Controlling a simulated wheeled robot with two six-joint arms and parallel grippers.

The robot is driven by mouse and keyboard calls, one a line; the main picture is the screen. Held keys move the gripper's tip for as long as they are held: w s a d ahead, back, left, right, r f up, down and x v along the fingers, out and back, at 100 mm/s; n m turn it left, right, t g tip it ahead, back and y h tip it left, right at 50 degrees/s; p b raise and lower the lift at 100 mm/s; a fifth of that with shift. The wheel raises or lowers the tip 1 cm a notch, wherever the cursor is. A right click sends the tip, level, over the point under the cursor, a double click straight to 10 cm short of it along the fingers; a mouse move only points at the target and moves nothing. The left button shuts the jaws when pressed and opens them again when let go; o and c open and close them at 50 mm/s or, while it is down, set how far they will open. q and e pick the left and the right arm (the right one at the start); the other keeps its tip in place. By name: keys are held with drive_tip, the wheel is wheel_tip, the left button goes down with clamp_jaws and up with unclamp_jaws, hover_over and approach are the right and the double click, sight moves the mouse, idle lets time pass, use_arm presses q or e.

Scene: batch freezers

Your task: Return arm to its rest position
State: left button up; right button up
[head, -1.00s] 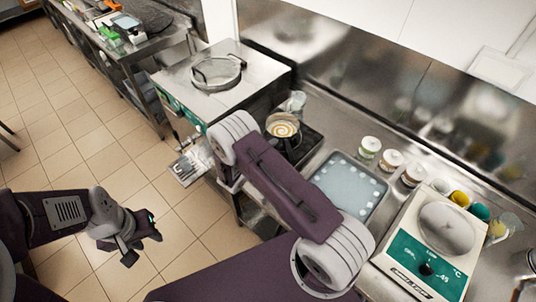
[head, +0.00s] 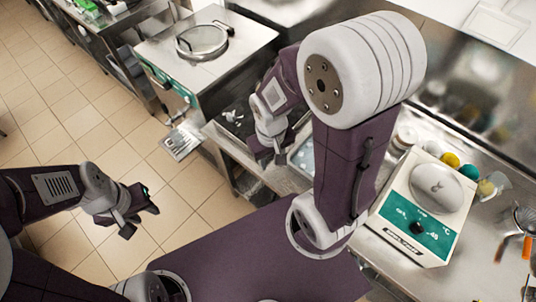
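My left gripper (head: 128,217) hangs over the tiled floor at the left, clear of the counter; its finger gap is hard to make out. My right arm is folded up in the middle of the head view, with its large grey joint raised high. My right gripper (head: 265,155) points down over the counter edge near the tray (head: 303,157). Its fingers are small and partly hidden, so I cannot tell whether they are apart. Nothing is seen held in either gripper. My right arm hides most of the tray and the counter behind it.
A batch freezer (head: 225,60) with a round lid (head: 203,40) stands beyond my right gripper. A white and green machine (head: 425,205) stands on the steel counter at the right. A metal grate (head: 182,141) juts from the freezer front. The floor at the left is clear.

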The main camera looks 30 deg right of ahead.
wheel_tip(320, 180, down, 11)
drive_tip(key=a+b, duration=0.1)
drive_tip(key=b, duration=1)
drive_tip(key=shift+w+r+t+y, duration=0.15)
drive_tip(key=shift+w+t+y, duration=0.15)
drive_tip(key=shift+w+t, duration=0.1)
drive_tip(key=shift+s, duration=0.1)
